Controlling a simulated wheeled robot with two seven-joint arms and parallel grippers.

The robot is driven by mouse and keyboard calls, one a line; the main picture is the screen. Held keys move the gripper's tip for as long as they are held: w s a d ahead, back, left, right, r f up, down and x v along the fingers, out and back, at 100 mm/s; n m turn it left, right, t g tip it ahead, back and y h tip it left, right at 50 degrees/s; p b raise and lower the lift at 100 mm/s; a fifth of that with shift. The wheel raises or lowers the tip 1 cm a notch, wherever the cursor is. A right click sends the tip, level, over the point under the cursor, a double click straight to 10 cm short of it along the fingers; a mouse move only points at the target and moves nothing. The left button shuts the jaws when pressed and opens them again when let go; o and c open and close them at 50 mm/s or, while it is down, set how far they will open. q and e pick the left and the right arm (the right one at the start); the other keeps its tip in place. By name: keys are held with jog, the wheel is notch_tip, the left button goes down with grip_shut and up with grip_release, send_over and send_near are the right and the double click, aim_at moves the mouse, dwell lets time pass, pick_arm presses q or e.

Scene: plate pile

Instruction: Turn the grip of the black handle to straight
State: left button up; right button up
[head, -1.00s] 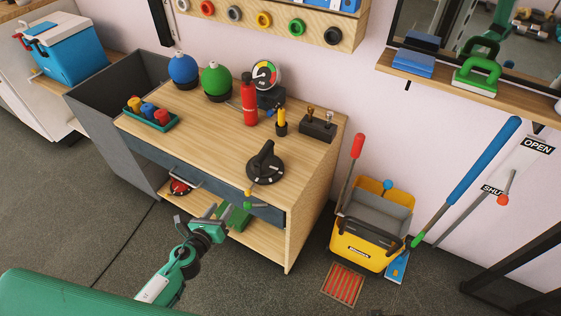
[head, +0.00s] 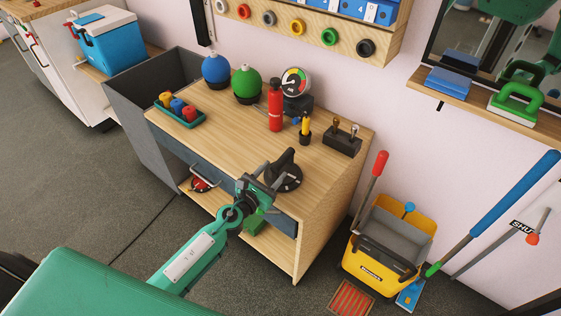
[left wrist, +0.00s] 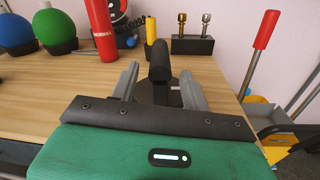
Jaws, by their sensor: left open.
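The black handle (head: 287,165) is a raised grip on a round black dial near the front right of the wooden bench top. In the head view the grip runs slantwise, from upper right to lower left. My left gripper (head: 264,184) is open at the near left side of the dial. In the left wrist view the black grip (left wrist: 160,62) shows between the two open grey fingers (left wrist: 160,84), with gaps on both sides. The lower dial is partly hidden by the gripper. My right gripper is not in view.
A red bottle (head: 275,106), a gauge (head: 295,82), a yellow-topped tool (head: 305,130) and a black block with two pegs (head: 342,140) stand behind the dial. Blue and green globes (head: 246,82) stand further left. A yellow bucket (head: 375,262) is right of the bench.

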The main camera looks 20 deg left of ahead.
aim_at(280, 163)
pick_arm(q)
jog(key=shift+x, duration=2.45)
jog(key=c, duration=1)
